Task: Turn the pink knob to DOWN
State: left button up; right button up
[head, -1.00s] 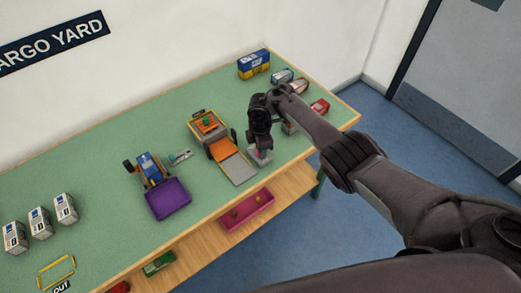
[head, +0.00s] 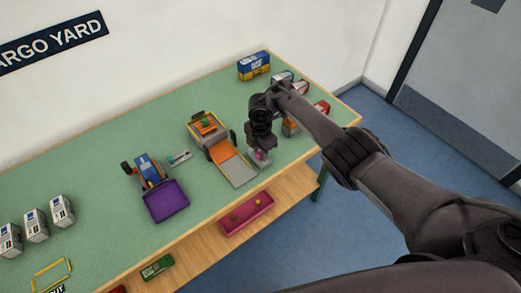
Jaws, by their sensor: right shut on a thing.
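The pink knob (head: 259,154) shows as a small pink spot on a light grey base (head: 262,162) near the table's front edge, right of the orange ramp. My right gripper (head: 260,152) points down over it, shut on the knob. The fingers and the arm hide most of the knob, and I cannot read its markings or which way it points. My left gripper is not in view.
An orange machine with a grey ramp (head: 238,171) stands close left of the gripper. A blue machine with a purple tray (head: 166,200) is further left. Small boxes (head: 321,107) lie behind my right arm. A pink bin (head: 246,215) sits on the lower shelf.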

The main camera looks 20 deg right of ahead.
jog(key=o, duration=1)
jog(key=shift+c, duration=0.2)
notch_tip(320, 180, up, 8)
jog(key=shift+f+p, duration=0.1)
jog(key=shift+p, duration=0.6)
